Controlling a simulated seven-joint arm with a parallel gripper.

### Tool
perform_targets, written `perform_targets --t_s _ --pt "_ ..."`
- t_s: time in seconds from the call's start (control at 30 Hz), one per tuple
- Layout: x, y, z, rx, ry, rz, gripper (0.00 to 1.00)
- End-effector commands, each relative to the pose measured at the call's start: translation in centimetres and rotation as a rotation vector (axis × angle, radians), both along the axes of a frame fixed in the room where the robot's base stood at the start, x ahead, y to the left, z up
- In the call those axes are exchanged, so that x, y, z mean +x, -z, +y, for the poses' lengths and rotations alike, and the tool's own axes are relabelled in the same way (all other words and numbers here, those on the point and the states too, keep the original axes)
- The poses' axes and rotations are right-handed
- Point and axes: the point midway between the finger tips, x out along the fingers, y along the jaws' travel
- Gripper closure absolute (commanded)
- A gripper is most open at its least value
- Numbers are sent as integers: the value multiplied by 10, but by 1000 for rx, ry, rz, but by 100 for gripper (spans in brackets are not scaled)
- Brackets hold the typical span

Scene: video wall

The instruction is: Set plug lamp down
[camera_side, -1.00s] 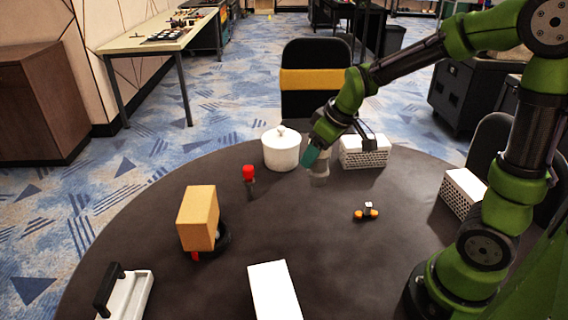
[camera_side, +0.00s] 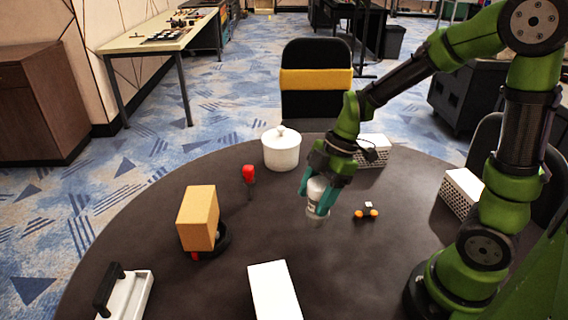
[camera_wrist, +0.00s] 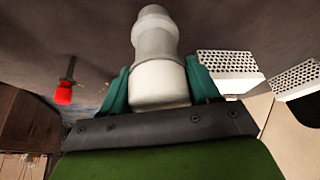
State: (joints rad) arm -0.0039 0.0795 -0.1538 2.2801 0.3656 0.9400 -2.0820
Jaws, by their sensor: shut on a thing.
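The plug lamp (camera_side: 316,196) is a white and grey rounded cylinder. My gripper (camera_side: 318,195) is shut on it, with teal fingers on either side, right of the middle of the dark round table (camera_side: 235,285). In the wrist view the plug lamp (camera_wrist: 157,60) stands out from between the two teal fingers (camera_wrist: 160,85). Its far end points toward the table top. I cannot tell whether that end touches the table.
A white lidded pot (camera_side: 281,150) and a red-handled tool (camera_side: 249,175) stand to the left. A small orange-and-black object (camera_side: 366,211) lies close on the right. White perforated boxes (camera_side: 462,190) (camera_side: 374,146) sit right and behind. A cardboard-coloured box (camera_side: 198,218) and white box (camera_side: 273,292) are nearer the front.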

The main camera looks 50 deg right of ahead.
Motion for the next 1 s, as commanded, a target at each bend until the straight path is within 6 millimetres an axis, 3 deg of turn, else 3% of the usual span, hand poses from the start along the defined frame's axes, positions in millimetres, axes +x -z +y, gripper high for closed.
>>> perform_targets --t_s 0.33,0.73,0.77,0.9,1.0 --pt "0 44 -1 -1 4 2 72" --pt "0 49 -1 -1 4 -1 72" --pt "0 49 -1 -3 3 -1 38" --pt "0 49 -1 -2 3 -1 16" --pt "0 48 -1 -2 3 -1 14"
